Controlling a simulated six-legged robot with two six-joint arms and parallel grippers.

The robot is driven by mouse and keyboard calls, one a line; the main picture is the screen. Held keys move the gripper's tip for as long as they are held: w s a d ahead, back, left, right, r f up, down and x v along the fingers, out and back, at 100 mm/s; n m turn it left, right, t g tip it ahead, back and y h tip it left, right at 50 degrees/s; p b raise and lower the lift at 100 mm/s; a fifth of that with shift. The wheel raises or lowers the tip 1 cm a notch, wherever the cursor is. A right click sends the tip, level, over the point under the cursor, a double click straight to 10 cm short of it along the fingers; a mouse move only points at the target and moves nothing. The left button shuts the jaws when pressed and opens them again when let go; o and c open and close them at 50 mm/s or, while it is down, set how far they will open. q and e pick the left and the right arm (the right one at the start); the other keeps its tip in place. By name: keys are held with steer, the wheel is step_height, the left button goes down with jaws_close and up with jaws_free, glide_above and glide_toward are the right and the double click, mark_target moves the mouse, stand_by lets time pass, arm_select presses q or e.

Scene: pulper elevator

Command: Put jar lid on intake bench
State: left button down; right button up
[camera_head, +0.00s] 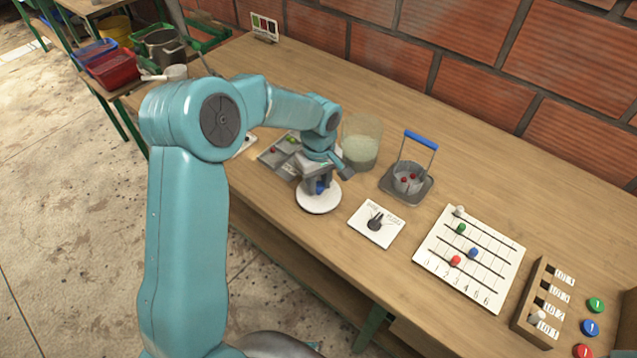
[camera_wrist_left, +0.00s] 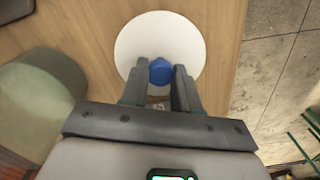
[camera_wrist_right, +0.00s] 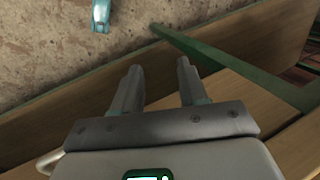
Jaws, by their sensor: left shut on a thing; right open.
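The jar lid (camera_head: 318,199) is a round white disc with a blue knob. It is at the wooden bench (camera_head: 290,230) near its front edge, left of the switch card. My left gripper (camera_head: 320,184) points down over it and is shut on the blue knob. In the left wrist view the lid (camera_wrist_left: 140,38) lies beyond the fingertips, with the knob between the fingers of my left gripper (camera_wrist_left: 161,72). I cannot tell whether the lid touches the bench top. My right gripper (camera_wrist_right: 158,72) is open and empty in the right wrist view, near a bench edge.
A glass jar (camera_head: 361,143) stands behind the lid. A tray with several beads (camera_head: 282,153) is left of it. The switch card (camera_head: 377,223), a caddy with a blue handle (camera_head: 408,178), a bead board (camera_head: 469,257) and a slotted wooden rack (camera_head: 541,303) are to the right.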

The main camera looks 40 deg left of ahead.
mark_target(318, 184)
arm_select(q)
steer(key=shift+a+f, duration=0.15)
steer(key=shift+f, duration=0.5)
steer(key=shift+r, duration=0.1)
steer(key=c, duration=0.8)
jaws_free()
steer(key=shift+f, duration=0.2)
steer(key=shift+r, duration=0.1)
step_height(318, 184, up, 12)
steer(key=shift+r, duration=0.1)
